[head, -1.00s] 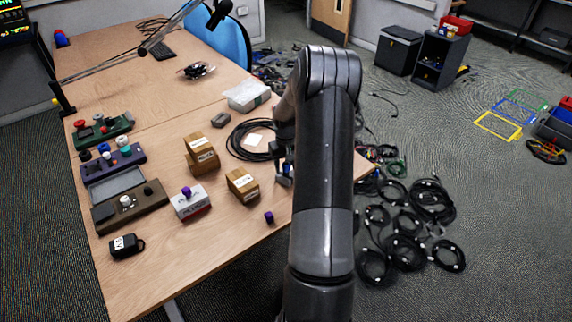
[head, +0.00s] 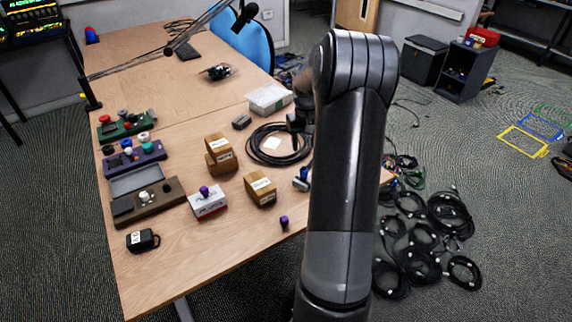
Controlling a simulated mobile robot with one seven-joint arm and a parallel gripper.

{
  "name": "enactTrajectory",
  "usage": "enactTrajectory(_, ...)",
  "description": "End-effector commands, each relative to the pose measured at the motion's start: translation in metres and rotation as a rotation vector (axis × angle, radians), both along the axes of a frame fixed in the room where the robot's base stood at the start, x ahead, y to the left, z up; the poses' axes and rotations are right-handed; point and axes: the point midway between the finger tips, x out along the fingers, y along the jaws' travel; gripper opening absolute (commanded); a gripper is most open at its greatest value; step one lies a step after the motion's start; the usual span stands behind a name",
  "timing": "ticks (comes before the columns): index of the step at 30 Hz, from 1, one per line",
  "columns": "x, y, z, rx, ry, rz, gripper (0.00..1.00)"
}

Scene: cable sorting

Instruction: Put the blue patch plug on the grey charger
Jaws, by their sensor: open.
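A small light-grey block, which looks like the grey charger (head: 300,184), is on the table near its right edge, just left of my arm. A small blue piece, which looks like the blue patch plug (head: 303,173), shows at its top. It appears to rest on the block, but they are too small to see the contact clearly, and my arm borders them on the right. My gripper (head: 297,125) is open, above and beyond the block in the picture, apart from it. My arm hides part of it.
A black cable coil (head: 268,158) lies behind the block. Cardboard boxes (head: 260,188), a white box (head: 209,206) with a purple plug on top, and a loose purple plug (head: 284,222) stand to the left. Coiled cables (head: 425,240) lie on the floor at right.

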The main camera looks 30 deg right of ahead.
Motion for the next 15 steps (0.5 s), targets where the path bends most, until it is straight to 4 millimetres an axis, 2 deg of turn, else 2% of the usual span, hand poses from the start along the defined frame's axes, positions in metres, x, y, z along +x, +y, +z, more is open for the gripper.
enactTrajectory(8, -0.011, 0.066, 0.065, -0.062, -0.05, 0.054, 0.47)
enactTrajectory(15, -0.04, 0.131, 0.118, -0.108, -0.113, 0.096, 0.47)
